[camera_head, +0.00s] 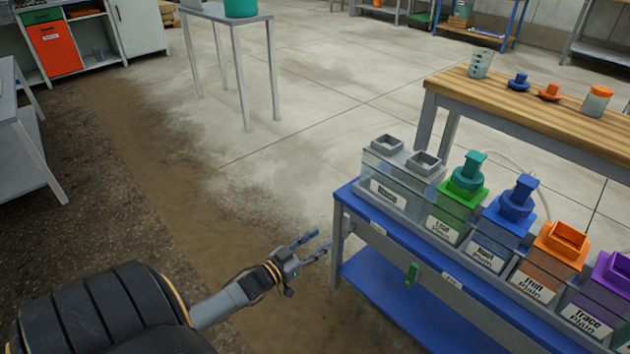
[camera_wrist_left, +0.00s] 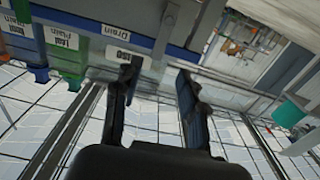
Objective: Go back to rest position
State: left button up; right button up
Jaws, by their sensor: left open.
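My left gripper (camera_head: 309,247) is open and empty, off the left end of the blue skid bench (camera_head: 376,233). It appears apart from the bench. In the left wrist view its two dark fingers (camera_wrist_left: 157,92) stand spread with nothing between them, and the bench and its tanks show upside down beyond. My right gripper is not in view.
On the bench stand a clear twin-neck tank (camera_head: 392,184), a green-topped tank (camera_head: 458,203), a blue-topped tank (camera_head: 507,225), an orange-topped tank (camera_head: 550,265) and a purple-topped one (camera_head: 600,295). A wooden table (camera_head: 520,107) stands behind. Floor is clear left of the bench.

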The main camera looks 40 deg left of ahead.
pick_arm(q)
jog(key=shift+s, duration=0.4)
